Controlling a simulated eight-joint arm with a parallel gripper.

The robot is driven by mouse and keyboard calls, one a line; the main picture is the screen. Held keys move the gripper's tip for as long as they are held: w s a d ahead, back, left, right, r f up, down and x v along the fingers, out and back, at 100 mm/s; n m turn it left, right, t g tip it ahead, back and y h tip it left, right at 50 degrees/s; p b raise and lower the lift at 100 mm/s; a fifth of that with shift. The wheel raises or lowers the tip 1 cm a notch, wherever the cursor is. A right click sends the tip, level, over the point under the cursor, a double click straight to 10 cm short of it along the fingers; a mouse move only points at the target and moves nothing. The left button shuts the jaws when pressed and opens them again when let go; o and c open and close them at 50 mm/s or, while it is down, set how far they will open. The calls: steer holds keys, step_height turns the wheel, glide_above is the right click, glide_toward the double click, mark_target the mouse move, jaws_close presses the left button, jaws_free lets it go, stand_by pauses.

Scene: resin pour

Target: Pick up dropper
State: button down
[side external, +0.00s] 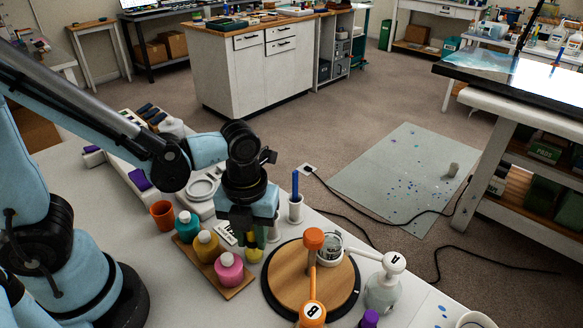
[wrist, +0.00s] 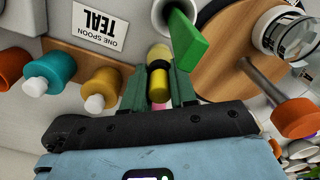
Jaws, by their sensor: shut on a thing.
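The dropper (wrist: 160,82) is a yellow piece with a black collar and a paler yellow end beyond it. In the wrist view it sits between the two green fingers of my gripper (wrist: 158,92), which is shut on it. In the side view my gripper (side external: 246,226) points down over the table, to the right of the paint bottles. Yellow of the dropper (side external: 254,252) shows just below the fingers. The fingers hide much of it in the side view, and I cannot tell whether its lower end touches anything.
Teal (side external: 187,226), yellow (side external: 207,246) and pink (side external: 229,269) bottles stand close on the left. A white holder (side external: 295,210) with a blue stick stands right. A round wooden board (side external: 284,272) has a clear cup (side external: 329,250). Pump bottle A (side external: 383,288) stands farther right.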

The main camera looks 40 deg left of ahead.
steer(key=shift+r, duration=1.3)
steer(key=s+d+r, duration=0.7)
steer(key=s+r, duration=0.1)
steer(key=s, duration=0.1)
steer(key=shift+d, duration=0.3)
